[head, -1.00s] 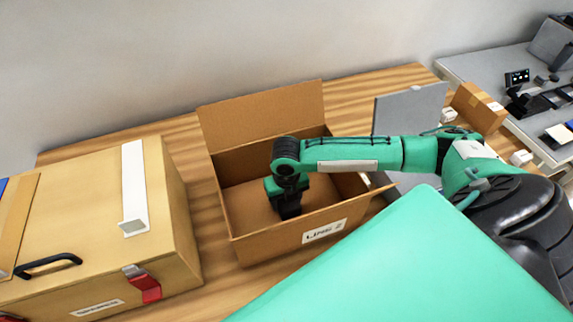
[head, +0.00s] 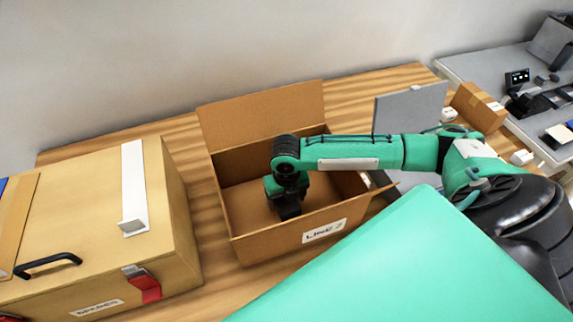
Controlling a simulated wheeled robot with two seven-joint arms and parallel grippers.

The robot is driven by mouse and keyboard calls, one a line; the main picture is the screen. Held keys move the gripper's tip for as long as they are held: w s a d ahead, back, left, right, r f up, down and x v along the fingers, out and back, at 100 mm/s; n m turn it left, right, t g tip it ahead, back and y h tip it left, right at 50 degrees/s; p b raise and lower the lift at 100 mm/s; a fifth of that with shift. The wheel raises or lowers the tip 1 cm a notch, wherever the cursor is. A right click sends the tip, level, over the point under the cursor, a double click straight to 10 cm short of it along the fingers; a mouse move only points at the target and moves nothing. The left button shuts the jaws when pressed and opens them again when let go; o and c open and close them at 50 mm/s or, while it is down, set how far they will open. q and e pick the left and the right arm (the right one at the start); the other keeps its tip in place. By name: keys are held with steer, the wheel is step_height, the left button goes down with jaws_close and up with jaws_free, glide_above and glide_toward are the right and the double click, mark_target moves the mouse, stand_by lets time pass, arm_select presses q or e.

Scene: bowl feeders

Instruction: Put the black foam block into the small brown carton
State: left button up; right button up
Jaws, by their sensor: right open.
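An open brown carton (head: 262,248) with a white label, which seems to read LINE 2, stands on the wooden table with its flaps up. My right arm reaches in from the right. My right gripper (head: 289,211) points down inside this carton, below the rim, and is open. Its fingertips are hard to make out. I cannot make out the black foam block; the gripper, arm and front wall hide part of the carton's inside. My left gripper is not in view.
A large tan case (head: 95,215) with a black handle and red latch stands on the left. A grey panel (head: 409,112) stands right of the carton, behind my arm. Another brown box (head: 478,106) is at the back right, beside a grey bench (head: 470,62) with equipment.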

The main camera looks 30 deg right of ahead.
step_height(320, 180, up, 11)
steer(key=b, duration=0.1)
steer(key=shift+f, duration=0.1)
stand_by(0.5)
